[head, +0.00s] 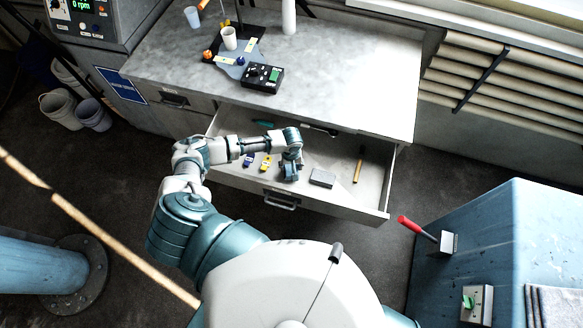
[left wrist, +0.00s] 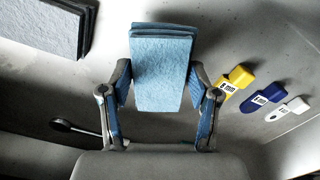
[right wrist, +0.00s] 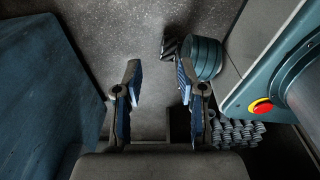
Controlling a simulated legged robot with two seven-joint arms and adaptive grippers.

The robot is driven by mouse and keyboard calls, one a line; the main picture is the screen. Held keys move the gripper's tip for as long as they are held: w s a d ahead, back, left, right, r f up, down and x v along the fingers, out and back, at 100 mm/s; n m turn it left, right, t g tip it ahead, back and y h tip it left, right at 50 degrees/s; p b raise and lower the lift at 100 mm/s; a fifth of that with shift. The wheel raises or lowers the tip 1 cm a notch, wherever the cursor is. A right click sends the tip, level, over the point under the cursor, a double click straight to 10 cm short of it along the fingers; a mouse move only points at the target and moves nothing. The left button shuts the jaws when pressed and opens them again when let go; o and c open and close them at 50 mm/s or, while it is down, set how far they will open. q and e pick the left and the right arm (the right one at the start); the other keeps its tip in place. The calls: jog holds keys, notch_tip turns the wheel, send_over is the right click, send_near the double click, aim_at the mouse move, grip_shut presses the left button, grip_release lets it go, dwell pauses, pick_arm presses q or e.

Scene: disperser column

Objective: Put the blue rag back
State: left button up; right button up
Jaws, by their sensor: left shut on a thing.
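The blue rag (left wrist: 162,70) is a folded light-blue stack, upright between the fingers of my left gripper (left wrist: 160,92) in the left wrist view. The fingers are shut on its sides. In the head view my left gripper (head: 291,172) is inside or just above the open drawer (head: 285,185), left of a grey pad. The rag is mostly hidden there, and I cannot tell whether it touches the drawer floor. My right gripper (right wrist: 158,82) is open and empty above the dark floor in the right wrist view; it is outside the head view.
The drawer also holds the grey pad (head: 322,178), a wooden-handled tool (head: 359,165) and small yellow (left wrist: 239,76) and blue (left wrist: 258,99) labelled items. The worktop (head: 345,85) overhangs the drawer's back. A blue cabinet with a red lever (head: 411,225) stands at right.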

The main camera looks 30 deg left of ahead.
aim_at(290, 166)
pick_arm(q)
jog(key=shift+a+f, duration=0.1)
jog(key=shift+f, duration=0.6)
jog(key=shift+a+f, duration=0.2)
jog(key=shift+a, duration=0.25)
jog(key=o, duration=1.1)
jog(key=shift+a+f, duration=0.1)
jog(key=shift+a, duration=0.1)
jog(key=shift+o, duration=0.5)
jog(key=shift+d, duration=0.45)
jog(key=shift+d+r, duration=0.1)
jog(key=shift+r, duration=0.3)
notch_tip(290, 166, up, 5)
jog(key=shift+f+p, duration=0.15)
jog(key=shift+p, duration=0.2)
jog(key=r, duration=0.3)
jog(key=a+r, duration=0.1)
jog(key=r, duration=0.1)
jog(key=shift+r, duration=0.35)
jog(key=shift+d+r, duration=0.25)
jog(key=shift+r, duration=0.25)
pick_arm(e)
jog(key=shift+a+r, duration=0.55)
jog(key=shift+r, duration=0.05)
